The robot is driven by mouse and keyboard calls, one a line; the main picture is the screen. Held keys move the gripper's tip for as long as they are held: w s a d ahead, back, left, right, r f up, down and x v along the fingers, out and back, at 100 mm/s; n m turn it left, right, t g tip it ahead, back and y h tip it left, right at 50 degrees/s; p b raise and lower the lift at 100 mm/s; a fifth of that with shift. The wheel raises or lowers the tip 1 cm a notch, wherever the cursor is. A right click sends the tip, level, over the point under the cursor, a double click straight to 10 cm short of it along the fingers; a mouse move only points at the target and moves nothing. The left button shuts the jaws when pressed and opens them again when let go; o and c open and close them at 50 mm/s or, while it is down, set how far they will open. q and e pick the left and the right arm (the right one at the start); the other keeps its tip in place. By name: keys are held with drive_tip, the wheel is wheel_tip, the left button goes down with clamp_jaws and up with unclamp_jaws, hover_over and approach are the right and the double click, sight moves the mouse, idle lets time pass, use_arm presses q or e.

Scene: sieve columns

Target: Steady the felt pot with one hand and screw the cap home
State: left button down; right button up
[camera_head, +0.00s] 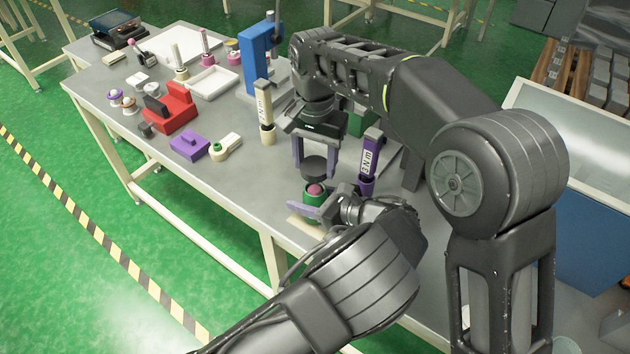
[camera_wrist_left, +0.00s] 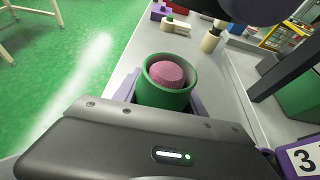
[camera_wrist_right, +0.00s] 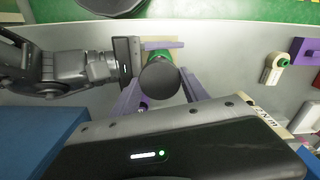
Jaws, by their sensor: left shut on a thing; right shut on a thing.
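The green felt pot (camera_head: 313,198) stands near the table's front edge, with a pink felt filling (camera_wrist_left: 172,72) showing in its open mouth. My left gripper (camera_head: 318,205) is shut around the pot (camera_wrist_left: 160,97), one purple finger on each side. My right gripper (camera_head: 314,172) is shut on the dark grey cap (camera_head: 314,165). It holds the cap above the pot, with the pink filling visible below it in the head view. In the right wrist view the round cap (camera_wrist_right: 160,80) hides most of the pot (camera_wrist_right: 159,54).
A purple driver marked Nm (camera_head: 368,165) stands close to the right of my right gripper, and a cream one (camera_head: 265,112) stands to its left. A blue stand (camera_head: 256,62) is behind. A purple block (camera_head: 188,146) and red holder (camera_head: 170,112) lie further left.

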sight(315, 189)
drive_tip(key=shift+f, duration=1.75)
drive_tip(key=shift+f, duration=0.9)
drive_tip(key=shift+f, duration=0.45)
